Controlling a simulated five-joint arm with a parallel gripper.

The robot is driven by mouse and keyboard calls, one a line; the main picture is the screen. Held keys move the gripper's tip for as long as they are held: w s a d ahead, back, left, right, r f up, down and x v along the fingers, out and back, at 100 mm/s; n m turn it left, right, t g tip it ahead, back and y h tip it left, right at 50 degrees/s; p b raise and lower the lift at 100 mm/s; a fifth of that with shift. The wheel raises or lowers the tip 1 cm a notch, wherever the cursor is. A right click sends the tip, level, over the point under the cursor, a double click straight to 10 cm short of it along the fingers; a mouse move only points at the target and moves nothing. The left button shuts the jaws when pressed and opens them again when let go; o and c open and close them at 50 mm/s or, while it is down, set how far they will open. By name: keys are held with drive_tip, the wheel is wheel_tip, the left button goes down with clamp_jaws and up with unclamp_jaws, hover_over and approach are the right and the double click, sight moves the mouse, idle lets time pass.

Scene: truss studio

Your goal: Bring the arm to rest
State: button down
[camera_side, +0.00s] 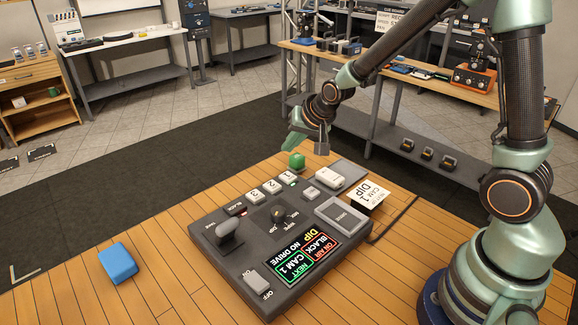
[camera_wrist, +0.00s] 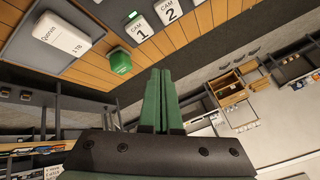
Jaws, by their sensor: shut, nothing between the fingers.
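My arm reaches in from the right in the side view. My gripper (camera_side: 288,147) is in the air just beyond the far edge of the control panel (camera_side: 205,235), with its green fingers pointing down and left. In the wrist view my gripper (camera_wrist: 160,73) shows its two green fingers side by side, shut and empty. A small green block (camera_side: 297,160) stands at the panel's far edge, close to the fingers in the picture; it also shows in the wrist view (camera_wrist: 119,62), apart from the fingertips.
A blue block (camera_side: 118,263) lies on the wooden table to the left. Bare wood is free around the blue block.

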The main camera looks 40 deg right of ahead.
drive_tip(key=s+r+n, duration=0.3)
drive_tip(key=s+r, duration=0.3)
drive_tip(key=s, duration=0.3)
drive_tip(key=s+a+r+n+g, duration=0.1)
drive_tip(key=s+r+n, duration=0.3)
drive_tip(key=s, duration=0.6)
wheel_tip(320, 180, up, 2)
drive_tip(key=shift+a+r+n+g, duration=0.15)
drive_tip(key=shift+a+n+g, duration=0.05)
drive_tip(key=shift+n+g, duration=0.1)
